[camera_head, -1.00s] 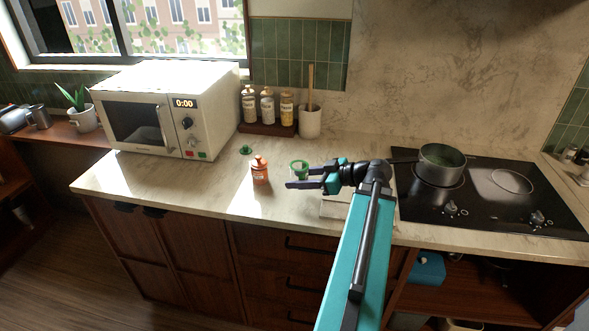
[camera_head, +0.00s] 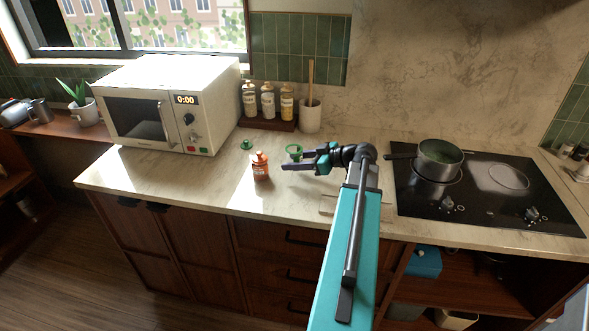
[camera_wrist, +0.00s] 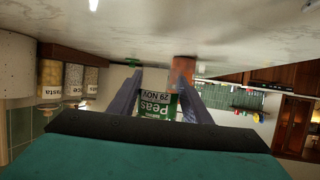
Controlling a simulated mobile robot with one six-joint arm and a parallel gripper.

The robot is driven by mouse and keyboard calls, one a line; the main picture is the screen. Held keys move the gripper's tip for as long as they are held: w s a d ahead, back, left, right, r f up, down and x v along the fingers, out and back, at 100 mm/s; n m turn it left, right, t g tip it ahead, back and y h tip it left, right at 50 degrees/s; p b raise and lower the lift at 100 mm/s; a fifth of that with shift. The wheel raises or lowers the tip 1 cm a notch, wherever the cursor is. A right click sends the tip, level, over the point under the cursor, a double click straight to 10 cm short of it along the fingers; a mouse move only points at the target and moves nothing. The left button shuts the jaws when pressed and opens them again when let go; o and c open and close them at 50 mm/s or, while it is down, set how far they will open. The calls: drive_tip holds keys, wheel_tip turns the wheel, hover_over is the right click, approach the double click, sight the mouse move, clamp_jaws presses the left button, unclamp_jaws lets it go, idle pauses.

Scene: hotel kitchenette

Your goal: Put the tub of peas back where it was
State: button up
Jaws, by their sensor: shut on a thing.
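The tub of peas (camera_wrist: 158,106) is in the wrist view, upside down in the picture, with a white and green label reading "Peas" and "29 NOV". In the head view its green rim (camera_head: 294,149) shows beyond my gripper, and its body is mostly hidden behind the fingers. My gripper (camera_head: 288,166) reaches left over the counter, and in the wrist view its two fingers (camera_wrist: 157,100) lie on both sides of the tub, shut on it. I cannot tell whether the tub touches the counter.
An orange jar (camera_head: 260,168) stands close left of my gripper. A small green object (camera_head: 246,145) lies behind it. A microwave (camera_head: 165,105) is at left, a pot (camera_head: 440,158) on the hob at right.

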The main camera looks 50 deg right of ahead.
sight(295, 176)
drive_tip(key=shift+f+p, duration=0.85)
drive_tip(key=shift+f, duration=0.9)
drive_tip(key=shift+f, duration=0.15)
drive_tip(key=o, duration=1.1)
drive_tip(key=shift+s+r, duration=0.1)
drive_tip(key=shift+r, duration=0.15)
drive_tip(key=b+v, duration=0.4)
drive_tip(key=v, duration=0.6)
drive_tip(key=shift+s+d, duration=0.1)
drive_tip(key=shift+s, duration=0.25)
drive_tip(key=shift+s+d+r, duration=0.15)
drive_tip(key=shift+s+r, duration=0.15)
drive_tip(key=shift+s, duration=0.2)
